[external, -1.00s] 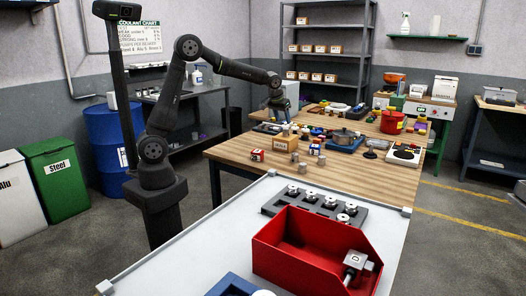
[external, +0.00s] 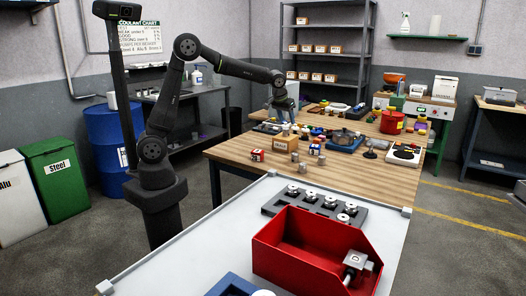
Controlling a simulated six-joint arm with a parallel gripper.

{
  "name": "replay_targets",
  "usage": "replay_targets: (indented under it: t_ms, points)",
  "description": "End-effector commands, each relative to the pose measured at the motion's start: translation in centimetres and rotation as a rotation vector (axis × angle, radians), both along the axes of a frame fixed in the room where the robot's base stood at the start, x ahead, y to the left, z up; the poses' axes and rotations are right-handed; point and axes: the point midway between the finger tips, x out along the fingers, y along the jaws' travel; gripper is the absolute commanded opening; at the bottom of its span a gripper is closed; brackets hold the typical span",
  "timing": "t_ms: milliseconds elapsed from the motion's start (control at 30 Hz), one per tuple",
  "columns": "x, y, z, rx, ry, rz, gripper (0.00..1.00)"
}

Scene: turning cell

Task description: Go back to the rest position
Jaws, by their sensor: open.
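My gripper (external: 286,116) hangs from my outstretched arm over the far left part of the wooden table (external: 350,180). It is small in this view and its fingers point down. It is open, and I see nothing held in it. Small parts stand close below it, and I cannot tell how far above them the fingertips are. My upper arm rises from its base at the left and the forearm slopes down to the right.
The wooden table carries a tan box (external: 284,142), a pan on a blue base (external: 345,139), a red pot (external: 391,122) and several small parts. In front, a pale table holds a red bin (external: 311,238) and a grey rack (external: 349,222). Air above the tables is free.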

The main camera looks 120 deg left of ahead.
Motion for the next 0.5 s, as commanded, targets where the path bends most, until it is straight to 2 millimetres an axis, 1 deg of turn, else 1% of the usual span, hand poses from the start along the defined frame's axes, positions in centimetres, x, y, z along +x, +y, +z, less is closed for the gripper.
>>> replay_targets:
  t_ms: [33, 267, 500]
  points:
    - [0.6, -0.9, 0.6, 0.002, -0.001, -0.004, 0.54]
    - [2.5, -4.3, 3.0, 0.002, -0.001, -0.004, 0.54]
    - [6.7, -3.1, 2.3, -0.003, 0.002, -0.001, 0.54]
